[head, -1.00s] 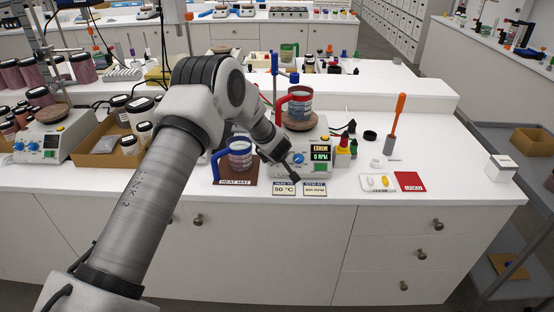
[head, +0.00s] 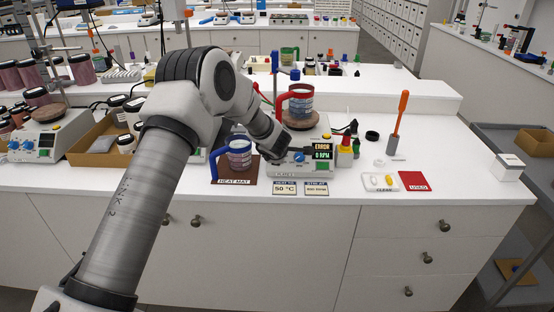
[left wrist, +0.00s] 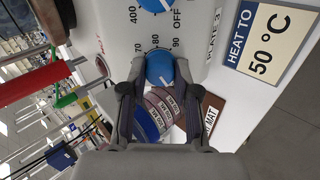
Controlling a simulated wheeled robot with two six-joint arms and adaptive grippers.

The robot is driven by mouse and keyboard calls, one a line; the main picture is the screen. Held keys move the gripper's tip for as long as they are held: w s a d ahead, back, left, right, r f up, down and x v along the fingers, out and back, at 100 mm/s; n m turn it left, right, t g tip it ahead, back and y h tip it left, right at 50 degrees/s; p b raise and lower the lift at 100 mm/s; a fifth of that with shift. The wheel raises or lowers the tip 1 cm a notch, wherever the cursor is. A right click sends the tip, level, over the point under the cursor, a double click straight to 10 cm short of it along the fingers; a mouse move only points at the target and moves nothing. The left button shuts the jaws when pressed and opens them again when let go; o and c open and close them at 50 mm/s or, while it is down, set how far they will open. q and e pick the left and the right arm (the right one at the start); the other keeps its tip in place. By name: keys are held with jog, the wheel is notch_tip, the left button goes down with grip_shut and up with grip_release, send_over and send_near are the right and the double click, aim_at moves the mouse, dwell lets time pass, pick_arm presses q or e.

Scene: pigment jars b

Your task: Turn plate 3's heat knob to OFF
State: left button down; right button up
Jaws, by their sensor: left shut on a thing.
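Plate 3 (head: 270,172) is a white stirring hotplate with a display reading ERROR and 0 RPM. In the left wrist view its front panel (left wrist: 120,30) carries the label PLATE 3 (left wrist: 213,38). The lower blue knob (left wrist: 160,68), beside the numbers 70, 80 and 90, is between my left gripper's fingers (left wrist: 161,76), which are shut on it. I cannot tell its exact setting. The other blue knob (left wrist: 154,4) is partly cut off, near 400 and OFF. In the head view my left gripper (head: 281,154) is at the panel, left of the other knob (head: 299,157). My right gripper is not seen.
A blue-handled jar (head: 239,155) stands on the heat mat (head: 232,180), close to the left. HEAT TO 50 °C (head: 284,188) and a second card (head: 315,188) lie in front.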

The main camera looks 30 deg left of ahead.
pick_arm(q)
jog(key=shift+f+n, duration=0.1)
jog(key=shift+n, duration=0.4)
jog(key=c, duration=0.8)
grip_release()
jog(key=shift+c, duration=0.2)
jog(key=v, duration=1.1)
jog(key=shift+s+r, duration=0.25)
jog(key=shift+r, duration=0.05)
jog(key=shift+d, duration=0.15)
